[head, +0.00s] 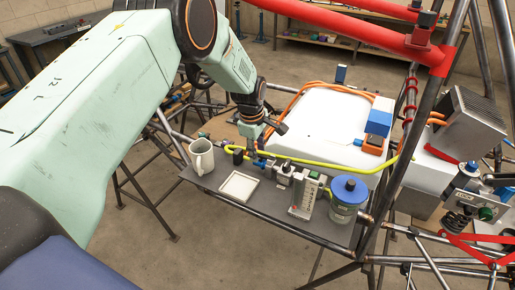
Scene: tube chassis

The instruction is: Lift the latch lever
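My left arm comes in from the left and reaches down over the back edge of the dark shelf (272,205). My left gripper (262,142) is small in the head view, just above a small blue part (261,161) at the shelf's back edge. I cannot tell whether it touches that part, or whether its fingers are apart. I cannot pick out the latch lever for certain; the gripper may hide part of it. My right gripper is not in view.
The shelf holds a white mug (201,157), a white square tray (239,186), a grey instrument (305,196) and a blue-lidded jar (348,198). A yellow hose (310,161) runs behind them, before a large white case (318,122). Red and dark frame tubes rise at right.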

